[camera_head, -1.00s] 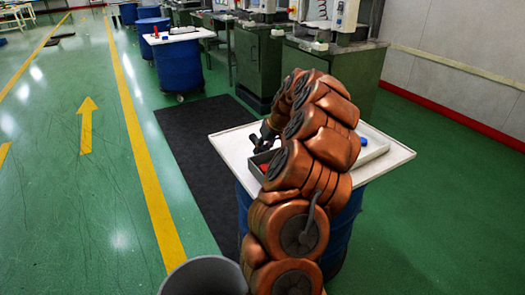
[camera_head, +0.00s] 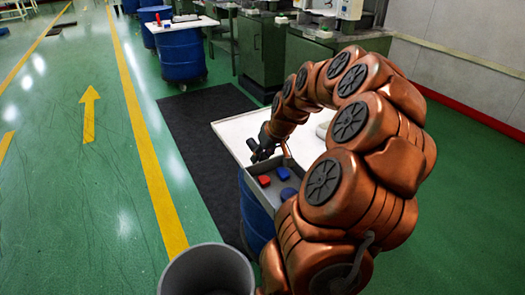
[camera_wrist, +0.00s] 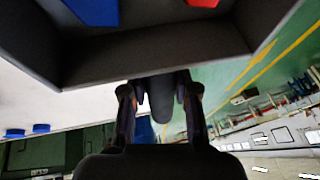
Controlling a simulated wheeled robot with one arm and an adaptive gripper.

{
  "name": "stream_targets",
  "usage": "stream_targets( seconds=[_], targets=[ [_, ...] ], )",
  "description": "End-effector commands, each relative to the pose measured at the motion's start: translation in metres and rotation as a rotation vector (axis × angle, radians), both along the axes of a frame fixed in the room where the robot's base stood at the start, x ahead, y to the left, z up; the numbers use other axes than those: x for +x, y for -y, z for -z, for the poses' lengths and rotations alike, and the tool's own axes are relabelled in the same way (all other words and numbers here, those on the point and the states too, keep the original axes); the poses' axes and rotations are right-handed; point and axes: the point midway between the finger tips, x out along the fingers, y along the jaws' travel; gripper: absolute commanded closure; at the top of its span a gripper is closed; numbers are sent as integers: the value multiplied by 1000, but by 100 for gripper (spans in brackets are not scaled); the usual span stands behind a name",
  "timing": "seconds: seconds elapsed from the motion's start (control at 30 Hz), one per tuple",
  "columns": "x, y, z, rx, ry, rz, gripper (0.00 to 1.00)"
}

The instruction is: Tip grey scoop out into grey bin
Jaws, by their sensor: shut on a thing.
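My gripper (camera_head: 262,150) is shut on the handle of the grey scoop (camera_head: 262,196). In the wrist view, the fingers (camera_wrist: 160,98) stand either side of the dark handle, and the wall of the scoop (camera_wrist: 160,62) fills the top. The scoop looks about level and holds a red piece (camera_head: 264,181) and blue pieces (camera_head: 288,193). My arm hides its right part. The grey bin (camera_head: 206,249) stands on the floor at the bottom of the head view, nearer than the scoop and to its left; the part of its inside that shows looks empty.
A white-topped table (camera_head: 232,128) on a blue drum (camera_head: 255,222) is behind and under the scoop. A white tray (camera_head: 322,130) on it is partly hidden. Two blue pieces (camera_wrist: 28,130) lie on white in the wrist view. Green floor left of the bin is clear.

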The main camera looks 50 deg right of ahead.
Motion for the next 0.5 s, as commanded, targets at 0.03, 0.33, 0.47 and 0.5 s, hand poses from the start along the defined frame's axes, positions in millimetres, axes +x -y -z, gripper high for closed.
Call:
stream_targets(
  seconds=[0.03,0.33,0.47,0.5],
  targets=[
    [-4,-5,-1,0,0,-1,100],
    [-12,-16,-1,1,-2,0,100],
    [-13,-17,-2,1,-2,0,100],
    [-13,-17,-2,1,-2,0,100]
  ],
)
